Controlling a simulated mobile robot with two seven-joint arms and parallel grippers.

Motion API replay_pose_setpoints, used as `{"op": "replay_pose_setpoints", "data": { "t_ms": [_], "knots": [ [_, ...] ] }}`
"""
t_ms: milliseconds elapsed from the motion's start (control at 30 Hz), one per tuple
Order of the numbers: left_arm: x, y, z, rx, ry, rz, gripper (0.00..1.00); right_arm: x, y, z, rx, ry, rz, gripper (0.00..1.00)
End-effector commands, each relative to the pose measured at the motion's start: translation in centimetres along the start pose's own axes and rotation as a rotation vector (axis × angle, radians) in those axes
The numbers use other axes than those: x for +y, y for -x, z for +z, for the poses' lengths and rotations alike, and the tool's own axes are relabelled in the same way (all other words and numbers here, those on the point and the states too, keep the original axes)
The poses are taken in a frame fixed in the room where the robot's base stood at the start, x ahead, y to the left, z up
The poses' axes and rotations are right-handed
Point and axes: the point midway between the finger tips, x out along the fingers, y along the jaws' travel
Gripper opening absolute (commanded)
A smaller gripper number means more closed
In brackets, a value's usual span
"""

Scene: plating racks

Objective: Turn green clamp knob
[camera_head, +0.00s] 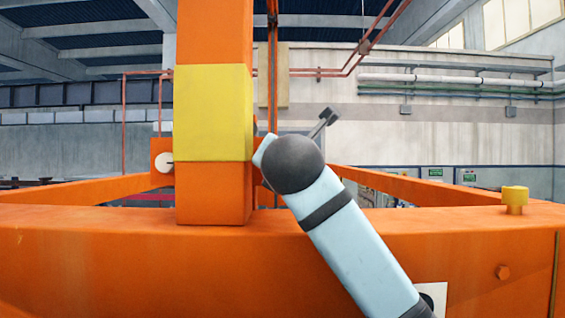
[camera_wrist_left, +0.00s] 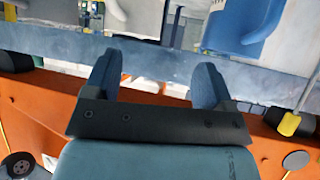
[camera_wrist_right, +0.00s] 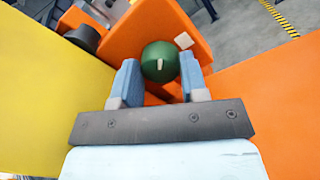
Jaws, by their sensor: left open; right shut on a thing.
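The green clamp knob (camera_wrist_right: 160,62) shows in the right wrist view as a round green knob with a small pale mark on its face. It sits in front of an orange bracket (camera_wrist_right: 160,30). My right gripper (camera_wrist_right: 160,80) has its two blue fingers on either side of the knob and is shut on it. In the head view my right arm reaches up to the orange and yellow post; the knob and the right fingertips are hidden there. My left gripper (camera_wrist_left: 155,75) is open and empty in the left wrist view, near a grey rail; it is not in the head view.
An orange post with a yellow band (camera_head: 213,112) stands on a wide orange beam (camera_head: 130,260). A yellow cylinder (camera_head: 514,198) sits on the beam at the right. The left wrist view shows a grey rail (camera_wrist_left: 270,75) and a blue container (camera_wrist_left: 240,25).

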Motion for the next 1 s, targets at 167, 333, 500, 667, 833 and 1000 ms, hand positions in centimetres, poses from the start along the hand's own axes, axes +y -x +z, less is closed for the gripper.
{"op": "replay_pose_setpoints", "data": {
  "t_ms": [167, 333, 500, 667, 833, 1000],
  "knots": [
    [0.1, 0.1, 0.0, 0.002, -0.001, 0.001, 0.77, 0.0, 0.0, 0.0, -0.001, -0.017, 0.001, 0.16],
    [0.2, 0.1, 0.1, 0.002, -0.006, 0.004, 0.77, 0.0, 0.0, -0.1, -0.004, -0.082, 0.004, 0.16],
    [0.2, 0.0, 0.3, 0.005, -0.016, 0.008, 0.77, -0.1, 0.0, -0.1, -0.012, -0.197, 0.009, 0.16],
    [0.1, 0.0, 0.6, 0.006, -0.034, 0.012, 0.77, -0.1, 0.0, -0.2, -0.02, -0.336, 0.014, 0.16],
    [-0.1, -0.1, 1.1, 0.003, -0.043, 0.014, 0.77, -0.2, 0.0, -0.2, -0.029, -0.484, 0.019, 0.16],
    [0.0, -0.3, 1.4, 0.002, -0.04, 0.015, 0.77, -0.1, 0.0, -0.3, -0.036, -0.612, 0.025, 0.16]
  ]
}}
